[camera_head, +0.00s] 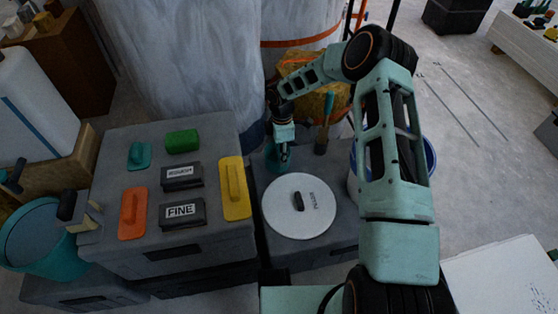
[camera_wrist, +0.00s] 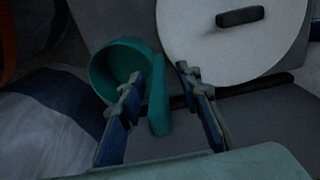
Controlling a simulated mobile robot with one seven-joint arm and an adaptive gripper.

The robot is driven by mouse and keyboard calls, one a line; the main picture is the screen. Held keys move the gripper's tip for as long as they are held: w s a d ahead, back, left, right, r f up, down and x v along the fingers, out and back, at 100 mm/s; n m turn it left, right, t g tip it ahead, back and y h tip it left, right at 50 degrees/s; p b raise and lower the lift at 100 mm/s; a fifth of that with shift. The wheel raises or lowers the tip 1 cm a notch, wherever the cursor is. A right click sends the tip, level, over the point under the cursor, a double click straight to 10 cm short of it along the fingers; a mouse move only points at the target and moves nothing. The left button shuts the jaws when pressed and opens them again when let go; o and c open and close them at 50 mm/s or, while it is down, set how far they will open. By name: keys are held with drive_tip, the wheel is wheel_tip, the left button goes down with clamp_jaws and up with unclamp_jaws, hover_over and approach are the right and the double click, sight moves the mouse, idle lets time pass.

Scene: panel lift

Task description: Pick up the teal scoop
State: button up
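The teal scoop (camera_wrist: 120,68) lies on a grey surface in the wrist view, with its round cup at the left and its handle (camera_wrist: 158,105) pointing toward me. My gripper (camera_wrist: 157,84) is open, with one finger on each side of the handle. The left finger covers part of the cup's near rim. I cannot tell whether either finger touches the scoop. In the head view my gripper (camera_head: 282,148) points down over the scoop (camera_head: 275,164), which is mostly hidden by it and shows only as a small teal patch.
A round white lid (camera_head: 291,218) with a dark handle lies right beside the scoop. A grey case (camera_head: 140,245) at the left carries floats and sanding blocks. A tool with a teal handle (camera_head: 328,104) stands close behind my gripper. White columns rise at the back.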

drive_tip(key=shift+f, duration=0.7)
drive_tip(key=shift+c, duration=0.3)
clamp_jaws()
drive_tip(key=shift+r, duration=0.15)
